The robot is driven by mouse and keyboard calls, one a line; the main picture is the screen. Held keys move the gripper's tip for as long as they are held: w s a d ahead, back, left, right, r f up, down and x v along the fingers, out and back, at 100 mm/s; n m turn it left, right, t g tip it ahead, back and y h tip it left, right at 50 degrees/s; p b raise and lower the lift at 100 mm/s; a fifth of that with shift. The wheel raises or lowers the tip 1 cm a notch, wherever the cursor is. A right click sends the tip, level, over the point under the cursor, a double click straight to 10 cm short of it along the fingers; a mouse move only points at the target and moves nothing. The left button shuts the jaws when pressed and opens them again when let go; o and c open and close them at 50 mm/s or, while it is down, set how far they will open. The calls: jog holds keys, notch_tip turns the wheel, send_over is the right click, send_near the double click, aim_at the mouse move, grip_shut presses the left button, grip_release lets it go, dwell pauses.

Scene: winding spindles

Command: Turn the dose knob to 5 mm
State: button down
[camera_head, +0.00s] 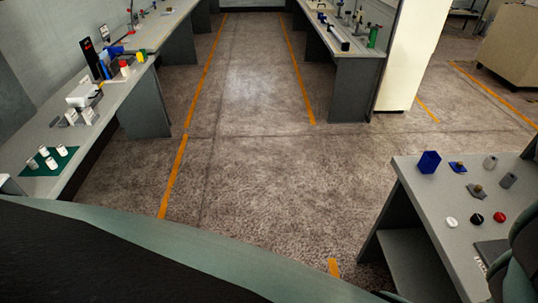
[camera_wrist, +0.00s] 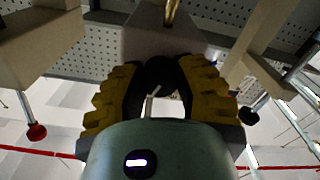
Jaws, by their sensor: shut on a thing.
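My gripper (camera_wrist: 162,78), with yellow ribbed fingers, is shut on a dark rounded knob (camera_wrist: 160,72) in the wrist view. The knob sits between the two fingers, and its sides are partly hidden by them. A thin pale line shows on or just in front of it. A grey block (camera_wrist: 145,42) with a brass-coloured rod (camera_wrist: 171,12) is right behind the knob. No scale or 5 mm mark can be read, so I cannot tell the knob's setting. I cannot make out the gripper or this knob in the head view.
In the wrist view, beige blocks (camera_wrist: 40,45) and a red-tipped rod (camera_wrist: 36,131) stand around the gripper. In the head view, a bench (camera_head: 415,190) at the lower right holds small parts and buttons. Benches line the left side, and the floor between is clear.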

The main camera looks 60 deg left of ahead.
jog(key=n+b, duration=0.1)
jog(key=f+n+b, duration=0.1)
jog(key=shift+a+b, duration=0.15)
jog(key=shift+b, duration=0.2)
jog(key=n+b, duration=0.3)
jog(key=b, duration=0.2)
jog(key=shift+w+n, duration=0.1)
jog(key=shift+n, duration=0.2)
jog(key=n+b, duration=0.2)
jog(key=b, duration=0.1)
jog(key=shift+r, duration=0.1)
jog(key=shift+r+n+b, duration=0.2)
jog(key=shift+n+b, duration=0.7)
jog(key=shift+d, duration=0.2)
jog(key=c, duration=0.6)
grip_release()
jog(key=shift+r, duration=0.2)
jog(key=shift+c, duration=0.2)
jog(key=shift+s, duration=0.2)
